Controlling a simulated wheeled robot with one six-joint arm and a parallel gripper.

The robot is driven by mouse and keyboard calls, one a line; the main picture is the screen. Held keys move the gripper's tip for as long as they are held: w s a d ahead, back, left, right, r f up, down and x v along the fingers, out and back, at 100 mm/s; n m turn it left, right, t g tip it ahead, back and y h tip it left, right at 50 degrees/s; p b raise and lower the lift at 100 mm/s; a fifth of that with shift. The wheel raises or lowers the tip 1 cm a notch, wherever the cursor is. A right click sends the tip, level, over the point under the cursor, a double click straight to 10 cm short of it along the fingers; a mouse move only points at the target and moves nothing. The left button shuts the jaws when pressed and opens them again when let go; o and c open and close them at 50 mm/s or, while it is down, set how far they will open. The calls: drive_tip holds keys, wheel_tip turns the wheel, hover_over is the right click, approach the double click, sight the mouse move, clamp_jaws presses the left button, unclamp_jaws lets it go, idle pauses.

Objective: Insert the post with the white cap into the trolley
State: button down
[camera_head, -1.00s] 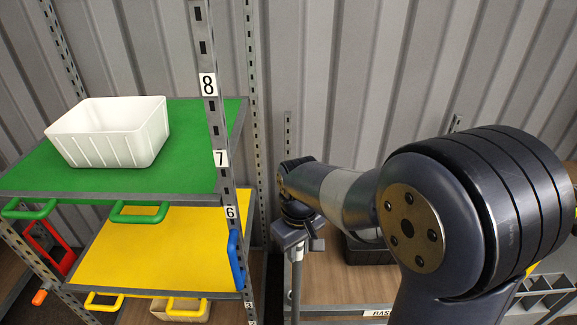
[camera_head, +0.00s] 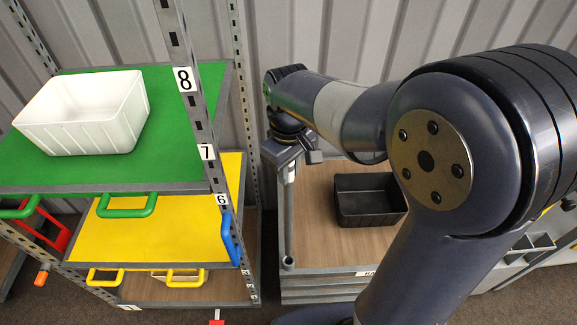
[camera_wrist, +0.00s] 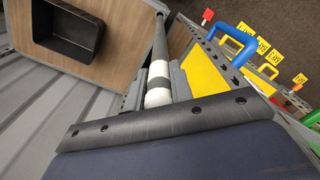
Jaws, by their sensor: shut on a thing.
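My gripper (camera_head: 288,150) is shut on the upper part of a slim grey post (camera_head: 289,220), which stands about upright below it. In the wrist view the jaws (camera_wrist: 159,88) close around the post's white section with a dark band (camera_wrist: 158,84). The wooden-decked trolley (camera_head: 330,240) is below and to the right. The post's lower end is at the trolley's front left corner; I cannot tell whether it is seated there. My jaws hide part of the white cap.
A shelf rack with a green shelf (camera_head: 190,105), a yellow shelf (camera_head: 160,235) and a numbered upright (camera_head: 205,150) stands close on the left. A white bin (camera_head: 85,112) sits on the green shelf. A black bin (camera_head: 368,200) sits on the trolley deck.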

sight(289, 184)
drive_tip(key=shift+f+b, duration=1.8)
drive_tip(key=shift+f, duration=0.7)
drive_tip(key=shift+f+b, duration=1.85)
drive_tip(key=shift+f, duration=0.95)
drive_tip(key=c, duration=1.2)
unclamp_jaws()
drive_tip(key=shift+o, duration=0.2)
drive_tip(key=shift+r, duration=0.1)
drive_tip(key=shift+r+p, duration=2.15)
drive_tip(key=shift+r, duration=0.3)
